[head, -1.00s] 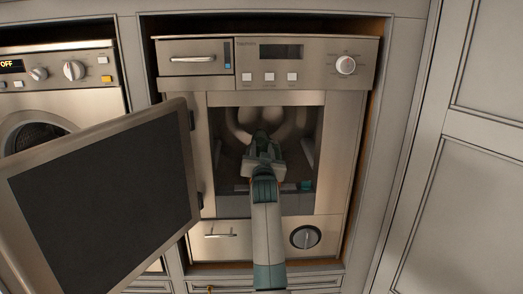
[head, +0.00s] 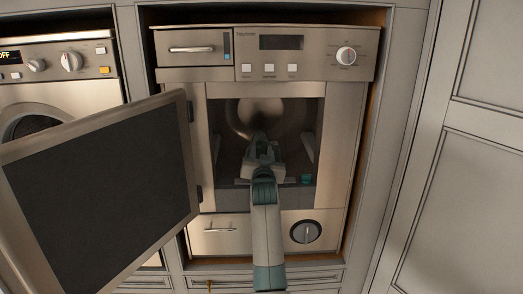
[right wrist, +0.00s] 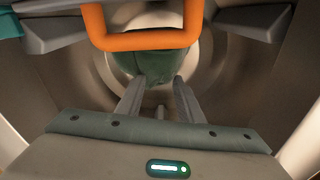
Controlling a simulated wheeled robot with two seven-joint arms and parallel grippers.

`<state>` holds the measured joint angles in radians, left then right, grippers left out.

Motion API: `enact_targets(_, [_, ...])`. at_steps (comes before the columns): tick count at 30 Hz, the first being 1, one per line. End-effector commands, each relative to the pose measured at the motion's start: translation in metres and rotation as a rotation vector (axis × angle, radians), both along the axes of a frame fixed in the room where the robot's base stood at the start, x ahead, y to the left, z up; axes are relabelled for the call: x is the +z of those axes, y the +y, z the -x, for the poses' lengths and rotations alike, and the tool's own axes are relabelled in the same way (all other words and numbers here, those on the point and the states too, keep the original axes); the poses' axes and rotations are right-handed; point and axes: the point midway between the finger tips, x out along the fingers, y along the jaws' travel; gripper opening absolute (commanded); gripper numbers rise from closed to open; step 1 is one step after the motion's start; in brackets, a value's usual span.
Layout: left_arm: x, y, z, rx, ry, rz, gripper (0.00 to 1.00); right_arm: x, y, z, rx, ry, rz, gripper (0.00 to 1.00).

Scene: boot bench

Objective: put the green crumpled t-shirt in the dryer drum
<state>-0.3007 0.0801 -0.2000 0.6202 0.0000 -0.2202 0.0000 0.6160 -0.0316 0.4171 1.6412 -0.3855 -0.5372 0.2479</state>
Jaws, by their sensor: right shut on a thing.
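The green crumpled t-shirt (right wrist: 150,65) shows in the right wrist view at and beyond the fingertips, inside the round drum. In the head view my gripper hides it. My right gripper (right wrist: 160,84) is shut on the t-shirt, its two fingers a little apart with cloth at their tips. In the head view my right gripper (head: 262,143) reaches through the square opening of the dryer, in front of the metal drum (head: 295,115). The dryer door (head: 100,180) stands wide open to the left. My left gripper is not in view.
The control panel (head: 300,62) lies above the opening, with a small drawer (head: 192,48) at its left. A teal part (head: 306,180) sits at the opening's lower right edge. A washer (head: 65,85) stands at far left, partly behind the open door. Cabinet panels (head: 475,200) are at right.

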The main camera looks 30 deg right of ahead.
Motion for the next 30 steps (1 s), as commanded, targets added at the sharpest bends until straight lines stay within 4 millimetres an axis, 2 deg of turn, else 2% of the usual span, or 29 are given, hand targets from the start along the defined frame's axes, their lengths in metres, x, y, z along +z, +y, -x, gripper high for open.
enact_targets(27, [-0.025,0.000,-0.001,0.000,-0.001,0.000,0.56,-0.038,0.000,0.000,0.000,-0.002,0.000,0.07])
enact_targets(28, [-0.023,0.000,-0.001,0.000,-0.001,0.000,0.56,-0.037,0.000,0.000,-0.001,-0.003,0.001,0.38])
enact_targets(30, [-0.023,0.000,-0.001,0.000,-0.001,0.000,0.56,-0.037,0.000,0.000,0.000,-0.002,0.000,0.55])
